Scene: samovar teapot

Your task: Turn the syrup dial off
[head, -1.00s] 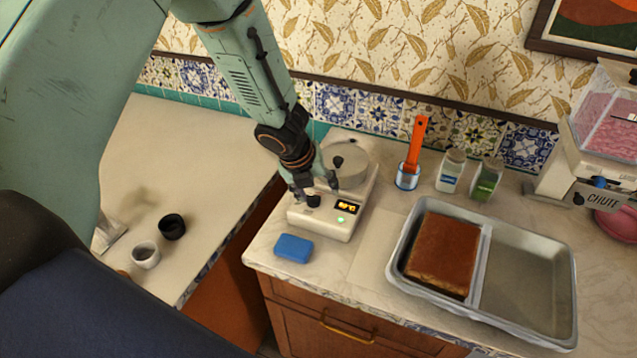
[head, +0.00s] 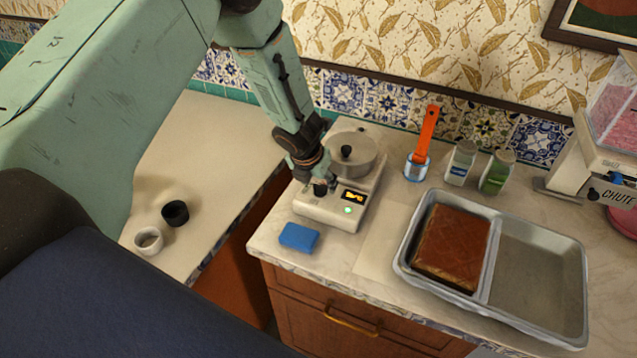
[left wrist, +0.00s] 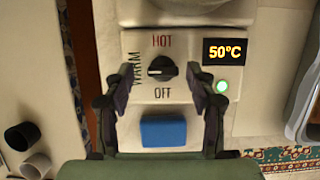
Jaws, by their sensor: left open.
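The syrup dial (left wrist: 162,68) is a black knob on the front panel of a white warmer (head: 330,211). Its pale pointer mark faces left, at WARM; HOT is above it and OFF below. The display (left wrist: 224,52) reads 50°C and a green light (left wrist: 222,86) is lit. A lidded metal pot (head: 352,157) sits on the warmer. My left gripper (head: 318,184) is over the dial and open. In the left wrist view its two fingers (left wrist: 158,88) stand left and right of the dial, apparently apart from it. My right gripper is not in view.
A blue sponge (head: 299,237) lies in front of the warmer. A two-part tray (head: 540,280) with a brown cake (head: 451,246) is at the right. Behind stand a cup with an orange-handled tool (head: 427,135) and two jars. Two cups stand on the left counter, across a gap.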

